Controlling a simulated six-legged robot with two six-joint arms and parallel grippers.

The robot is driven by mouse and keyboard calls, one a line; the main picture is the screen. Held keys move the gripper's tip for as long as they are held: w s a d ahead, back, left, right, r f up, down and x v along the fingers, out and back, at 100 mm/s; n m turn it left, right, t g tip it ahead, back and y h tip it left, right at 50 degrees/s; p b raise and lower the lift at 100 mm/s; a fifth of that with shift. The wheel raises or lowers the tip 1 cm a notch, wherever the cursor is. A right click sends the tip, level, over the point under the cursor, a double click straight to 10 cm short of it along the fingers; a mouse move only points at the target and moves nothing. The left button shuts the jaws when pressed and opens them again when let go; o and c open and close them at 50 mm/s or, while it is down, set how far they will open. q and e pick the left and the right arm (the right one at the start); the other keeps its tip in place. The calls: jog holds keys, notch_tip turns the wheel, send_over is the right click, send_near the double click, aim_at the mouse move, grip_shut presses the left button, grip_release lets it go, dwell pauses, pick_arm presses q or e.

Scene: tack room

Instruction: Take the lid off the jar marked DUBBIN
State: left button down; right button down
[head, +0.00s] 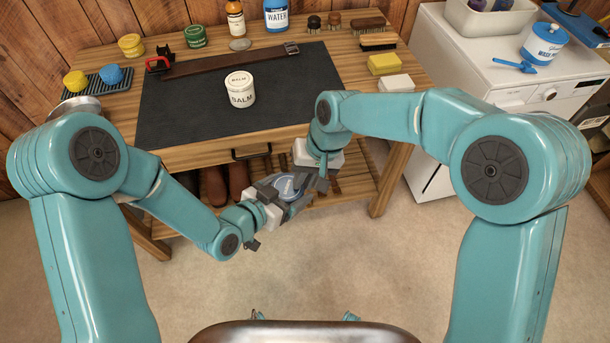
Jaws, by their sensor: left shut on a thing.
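My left gripper (283,196) is shut on a small round blue-grey thing (289,186), held in front of the table's front edge. Fingers partly cover it; I cannot read any marking or tell whether it is a jar or a lid. My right gripper (316,180) points down close beside it at the right; I cannot tell whether its fingers touch it or are open. No DUBBIN marking is readable anywhere. A white lidded jar marked BALM (240,90) stands upright on the dark mat (185,118). A green tin (195,36) and a yellow tin (131,46) stand behind.
A strap (225,63) lies along the mat's back. Bottles, brushes, a yellow sponge (385,64) and a white block (396,83) line the table (400,105). Yellow and blue round things sit at the left. Boots (215,185) stand below. A white machine (455,75) is at the right.

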jog(key=shift+a, duration=0.15)
jog(key=n, duration=0.2)
jog(key=w+n+g, duration=0.1)
jog(key=shift+w+a+n, duration=0.1)
jog(key=shift+a+n, duration=0.15)
jog(key=shift+n, duration=0.15)
jog(key=shift+w, duration=0.15)
jog(key=shift+s+r, duration=0.1)
jog(key=shift+s, duration=0.1)
jog(key=shift+w+a, duration=0.1)
jog(key=shift+d+f, duration=0.2)
jog(key=shift+d, duration=0.15)
jog(key=c, duration=1.4)
grip_release()
jog(key=shift+c, duration=0.2)
